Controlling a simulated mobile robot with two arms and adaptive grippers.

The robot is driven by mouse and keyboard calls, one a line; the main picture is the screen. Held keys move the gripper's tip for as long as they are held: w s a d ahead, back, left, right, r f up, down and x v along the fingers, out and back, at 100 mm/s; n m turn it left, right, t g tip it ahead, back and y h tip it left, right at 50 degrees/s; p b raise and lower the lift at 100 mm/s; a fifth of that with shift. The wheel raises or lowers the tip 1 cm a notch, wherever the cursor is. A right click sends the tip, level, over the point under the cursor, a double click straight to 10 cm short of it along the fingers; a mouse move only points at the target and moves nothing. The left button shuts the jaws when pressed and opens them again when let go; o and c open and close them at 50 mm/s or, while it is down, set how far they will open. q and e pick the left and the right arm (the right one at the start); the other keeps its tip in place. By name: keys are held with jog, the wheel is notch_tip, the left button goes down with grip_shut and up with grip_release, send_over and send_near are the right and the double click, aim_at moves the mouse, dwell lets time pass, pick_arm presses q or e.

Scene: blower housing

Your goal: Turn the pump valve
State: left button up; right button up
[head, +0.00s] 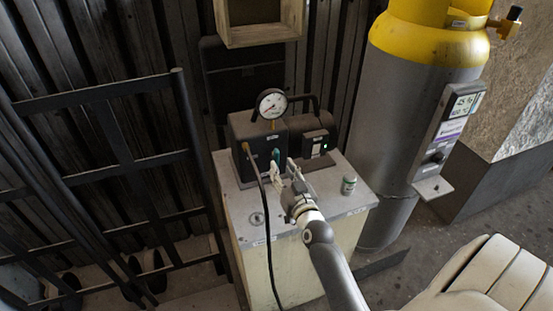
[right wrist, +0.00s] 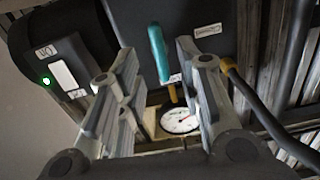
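The dark pump (head: 258,138) stands on a pale cabinet, with a round white gauge (head: 271,103) on top. The pump valve, a small teal handle (head: 276,154), is on the pump's front. In the right wrist view the teal handle (right wrist: 158,52) lies between the fingertips, with clear gaps on both sides. My right gripper (head: 283,172) is open at the pump's front, close to the handle. I cannot tell how far the handle is from the fingertips in depth. My left gripper is not in view.
The pale cabinet (head: 243,207) has a small can (head: 349,184) on its right side. A black hose (head: 265,205) hangs down its front. A grey and yellow cylinder (head: 408,105) stands at right, and a black metal rack (head: 130,180) at left.

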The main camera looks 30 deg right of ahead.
aim_at(278, 162)
jog(key=shift+x, duration=2.75)
grip_shut()
